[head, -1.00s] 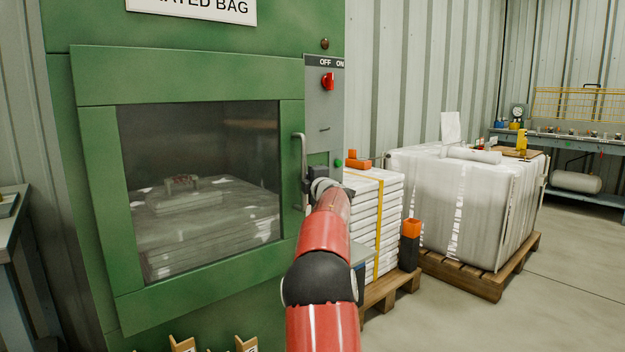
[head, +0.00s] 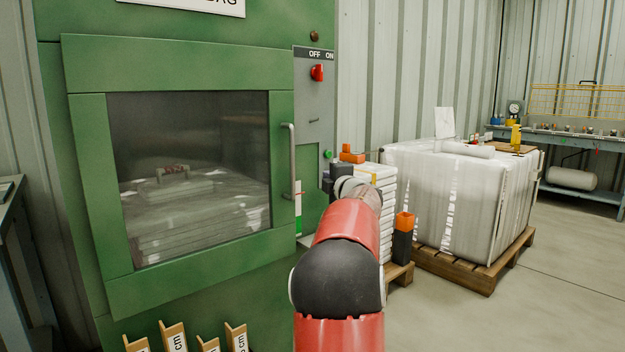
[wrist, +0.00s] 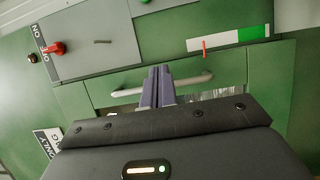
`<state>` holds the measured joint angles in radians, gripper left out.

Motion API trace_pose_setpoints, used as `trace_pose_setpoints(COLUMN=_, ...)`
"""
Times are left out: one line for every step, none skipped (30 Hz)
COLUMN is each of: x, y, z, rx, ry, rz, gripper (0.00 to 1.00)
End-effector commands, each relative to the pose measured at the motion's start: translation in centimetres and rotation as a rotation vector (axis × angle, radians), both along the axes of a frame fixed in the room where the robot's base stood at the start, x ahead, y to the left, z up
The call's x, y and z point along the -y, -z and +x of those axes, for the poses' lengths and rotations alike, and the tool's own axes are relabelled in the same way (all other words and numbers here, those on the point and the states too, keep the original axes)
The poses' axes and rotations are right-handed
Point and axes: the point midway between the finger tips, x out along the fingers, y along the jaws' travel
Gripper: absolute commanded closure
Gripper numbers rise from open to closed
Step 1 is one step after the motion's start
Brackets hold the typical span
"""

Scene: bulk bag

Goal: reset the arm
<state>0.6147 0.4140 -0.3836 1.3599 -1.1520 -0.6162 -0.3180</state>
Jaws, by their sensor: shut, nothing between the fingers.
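My gripper (wrist: 158,88) is shut and empty in the wrist view, its two fingers together in front of the green machine. The bar handle (wrist: 190,84) of the machine's door shows behind the fingertips; I cannot tell whether they touch it. In the head view my red and black arm reaches forward at the centre right, and its end hides the fingers. The green machine (head: 180,52) stands at the left with its windowed door closed. The door handle (head: 291,160) is just left of my arm's end.
The control panel carries a red OFF/ON switch (head: 317,73) and a green button (head: 327,154). Right of my arm stand a stack of white bags (head: 388,220), a black and orange post (head: 403,240) and a wrapped bulk load (head: 440,200) on a pallet. Floor at the lower right is clear.

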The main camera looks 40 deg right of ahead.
Motion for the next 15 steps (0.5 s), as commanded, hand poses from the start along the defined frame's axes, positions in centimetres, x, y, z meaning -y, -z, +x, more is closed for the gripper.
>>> trace_pose_setpoints(x=0.0, y=0.1, z=-0.3, rx=-0.001, ry=0.001, rz=0.000, gripper=1.00)
trace_pose_setpoints(x=0.0, y=0.1, z=-0.4, rx=-0.001, ry=0.000, rz=0.000, gripper=1.00)
trace_pose_setpoints(x=0.0, y=0.1, z=-0.4, rx=-0.001, ry=0.000, rz=0.000, gripper=1.00)
trace_pose_setpoints(x=0.0, y=0.1, z=-0.5, rx=-0.001, ry=0.000, rz=0.000, gripper=1.00)
trace_pose_setpoints(x=0.0, y=0.1, z=-0.5, rx=-0.001, ry=0.000, rz=0.000, gripper=1.00)
trace_pose_setpoints(x=0.0, y=0.1, z=-0.5, rx=-0.001, ry=0.000, rz=0.000, gripper=1.00)
trace_pose_setpoints(x=0.0, y=0.0, z=-0.5, rx=-0.001, ry=0.000, rz=0.000, gripper=1.00)
trace_pose_setpoints(x=0.0, y=0.0, z=-0.5, rx=-0.001, ry=0.000, rz=0.000, gripper=1.00)
trace_pose_setpoints(x=-0.1, y=0.0, z=-0.5, rx=0.001, ry=0.002, rz=0.003, gripper=1.00)
trace_pose_setpoints(x=-0.2, y=-0.2, z=-0.5, rx=0.006, ry=0.004, rz=0.008, gripper=1.00)
trace_pose_setpoints(x=-0.5, y=-0.4, z=-0.5, rx=0.014, ry=0.009, rz=0.018, gripper=1.00)
trace_pose_setpoints(x=-1.1, y=-0.9, z=-0.6, rx=0.030, ry=0.020, rz=0.040, gripper=1.00)
trace_pose_setpoints(x=-1.7, y=-1.3, z=-0.8, rx=0.046, ry=0.030, rz=0.065, gripper=1.00)
trace_pose_setpoints(x=-2.5, y=-1.7, z=-0.9, rx=0.066, ry=0.045, rz=0.097, gripper=1.00)
trace_pose_setpoints(x=-3.8, y=-2.3, z=-1.2, rx=0.094, ry=0.068, rz=0.154, gripper=1.00)
